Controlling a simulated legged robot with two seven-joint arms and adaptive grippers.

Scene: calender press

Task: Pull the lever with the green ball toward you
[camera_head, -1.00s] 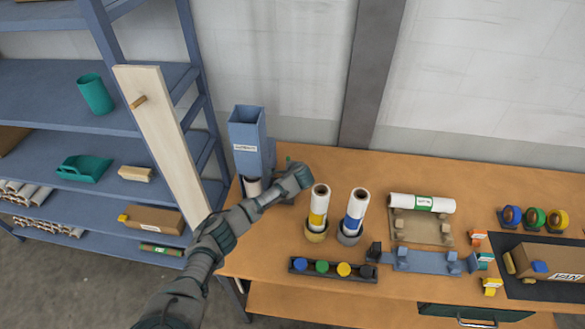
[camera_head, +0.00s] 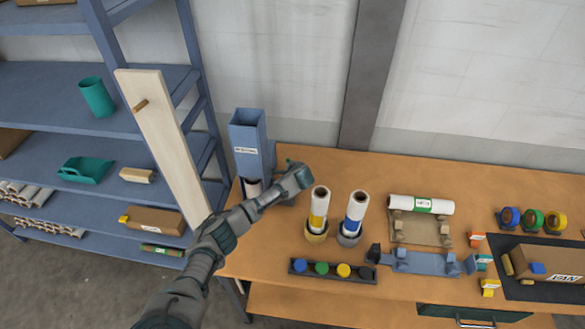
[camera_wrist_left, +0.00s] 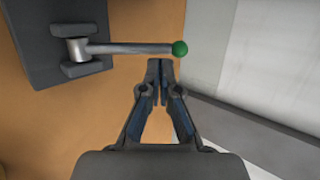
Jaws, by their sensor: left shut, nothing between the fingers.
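The lever (camera_wrist_left: 125,48) is a grey rod on a pivot bracket, with a green ball (camera_wrist_left: 180,48) at its free end, in the left wrist view. In the head view only a bit of the green ball (camera_head: 289,161) shows beside the blue press (camera_head: 247,135); my gripper hides most of the lever. My left gripper (camera_wrist_left: 160,65) is shut and empty. Its fingertips are just short of the lever rod, near the ball end, with a small visible gap; depth is hard to tell. The gripper also shows in the head view (camera_head: 298,180). My right gripper is not in view.
Two rolls in cups (camera_head: 318,212) stand right of my gripper. A rack of coloured knobs (camera_head: 330,270) lies in front. A pale board (camera_head: 160,140) leans on the blue shelf at left. The bench (camera_head: 290,235) is clear between gripper and rack.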

